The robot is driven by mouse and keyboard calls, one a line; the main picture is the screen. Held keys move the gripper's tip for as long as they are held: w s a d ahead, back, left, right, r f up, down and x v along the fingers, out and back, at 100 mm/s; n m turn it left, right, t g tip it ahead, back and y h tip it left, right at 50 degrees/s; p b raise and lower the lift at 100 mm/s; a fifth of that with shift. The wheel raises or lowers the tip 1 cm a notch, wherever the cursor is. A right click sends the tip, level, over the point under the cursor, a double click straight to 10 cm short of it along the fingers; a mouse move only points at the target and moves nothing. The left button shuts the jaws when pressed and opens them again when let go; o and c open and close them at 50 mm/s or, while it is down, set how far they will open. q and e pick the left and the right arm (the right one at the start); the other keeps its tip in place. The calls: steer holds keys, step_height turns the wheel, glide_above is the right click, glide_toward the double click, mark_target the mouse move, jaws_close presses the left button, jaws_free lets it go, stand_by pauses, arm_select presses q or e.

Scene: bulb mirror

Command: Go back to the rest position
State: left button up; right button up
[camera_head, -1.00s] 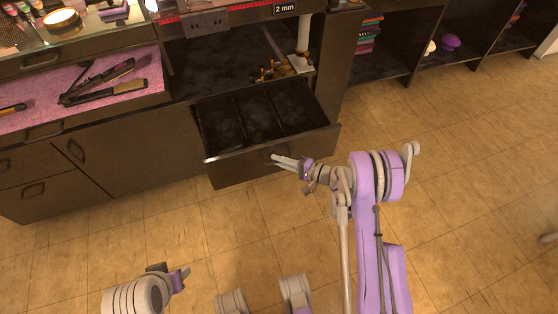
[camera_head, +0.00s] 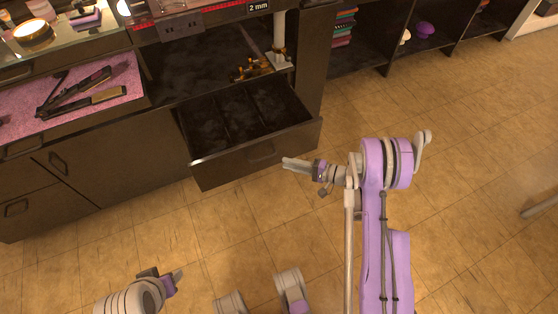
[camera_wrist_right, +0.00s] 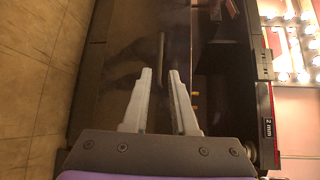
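My right gripper (camera_head: 288,163) is empty, in front of the right part of the open drawer's front (camera_head: 225,168), just clear of the handle (camera_head: 260,151) in the head view. In the right wrist view, its two pale fingers (camera_wrist_right: 160,72) stand apart with nothing between them. The drawer front and its dark handle (camera_wrist_right: 161,60) lie beyond the fingertips. My left gripper (camera_head: 176,280) is low at the left of the head view, over the floor. Its fingers are small and seen side-on, so their opening is unclear.
The drawer is pulled out from the dark cabinet (camera_head: 120,170); its compartments look empty. A pink-lined tray (camera_head: 85,112) with hair irons is at left. Brass-coloured items (camera_head: 252,68) lie on the shelf above the drawer.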

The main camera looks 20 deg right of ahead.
steer(key=shift+s+d, duration=0.3)
steer(key=shift+r, duration=0.1)
steer(key=s+a+r+n+g+h, duration=0.4)
steer(key=s+a+r+g, duration=0.15)
steer(key=a+r, duration=0.45)
steer(key=s+d+r+n+g+h, duration=0.1)
steer(key=s+r+n+h, duration=0.25)
steer(key=s, duration=0.65)
steer(key=s+d+r+n+h, duration=0.1)
steer(key=s+r+n+h, duration=0.3)
steer(key=s, duration=0.6)
arm_select(q)
step_height(320, 180, up, 23)
steer(key=w+t+p, duration=0.1)
steer(key=p, duration=1.8)
steer(key=shift+w+f+p, duration=0.2)
steer(key=shift+w+p, duration=0.05)
steer(key=shift+p, duration=0.1)
arm_select(e)
step_height(320, 180, up, 20)
steer(key=w+m, duration=0.1)
steer(key=w, duration=0.1)
steer(key=shift+d+r+t, duration=0.15)
steer(key=shift+d+t, duration=0.05)
steer(key=shift+t, duration=0.15)
